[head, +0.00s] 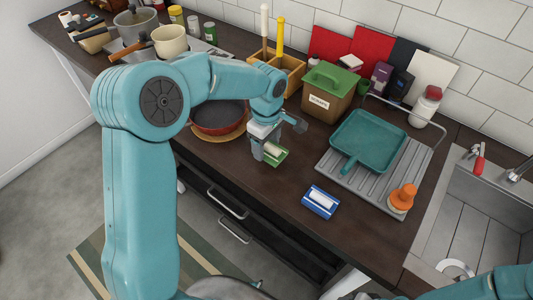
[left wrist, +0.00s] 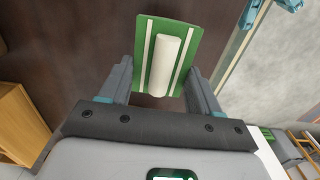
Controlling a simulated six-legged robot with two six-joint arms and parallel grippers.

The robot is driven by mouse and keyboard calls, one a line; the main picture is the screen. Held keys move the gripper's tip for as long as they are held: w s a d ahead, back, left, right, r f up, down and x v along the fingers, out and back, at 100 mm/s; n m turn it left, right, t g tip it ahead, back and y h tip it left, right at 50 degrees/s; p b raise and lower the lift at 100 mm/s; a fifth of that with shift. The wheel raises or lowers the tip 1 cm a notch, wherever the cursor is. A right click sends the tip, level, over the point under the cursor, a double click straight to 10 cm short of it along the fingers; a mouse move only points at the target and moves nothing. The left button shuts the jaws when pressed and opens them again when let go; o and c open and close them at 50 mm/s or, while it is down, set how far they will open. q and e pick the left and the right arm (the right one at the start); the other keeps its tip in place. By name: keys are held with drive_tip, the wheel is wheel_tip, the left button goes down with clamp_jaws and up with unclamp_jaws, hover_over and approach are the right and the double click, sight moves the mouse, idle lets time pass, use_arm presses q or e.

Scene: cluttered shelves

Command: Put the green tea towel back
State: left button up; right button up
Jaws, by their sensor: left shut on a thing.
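The green tea towel (head: 279,157) is a small folded green piece with white stripes and a pale rolled part on it. My left gripper (head: 267,150) is shut on it, over the front of the dark counter. In the left wrist view the towel (left wrist: 189,42) sits between the two fingers of the left gripper (left wrist: 161,85), its far part sticking out beyond them. Whether it touches the counter is unclear. A blue-and-white folded towel (head: 320,202) lies on the counter to the right. My right gripper is not in view.
A red pan (head: 218,118) stands close left of the gripper. A green-lidded bin (head: 328,92) stands behind. A teal pan (head: 368,141) lies on the grey drainer (head: 340,176), with the sink (head: 480,215) to the right. Counter around the blue towel is clear.

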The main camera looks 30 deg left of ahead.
sight(266, 155)
use_arm(q)
wheel_tip(266, 155, down, 4)
drive_tip(key=shift+s+r, duration=0.1)
drive_tip(key=shift+r, duration=0.1)
drive_tip(key=shift+f, duration=0.5)
drive_tip(key=shift+f, duration=0.2)
drive_tip(key=o, duration=1.1)
drive_tip(key=shift+r, duration=0.1)
wheel_tip(266, 155, up, 12)
drive_tip(key=shift+d+r, duration=0.1)
drive_tip(key=shift+r, duration=0.1)
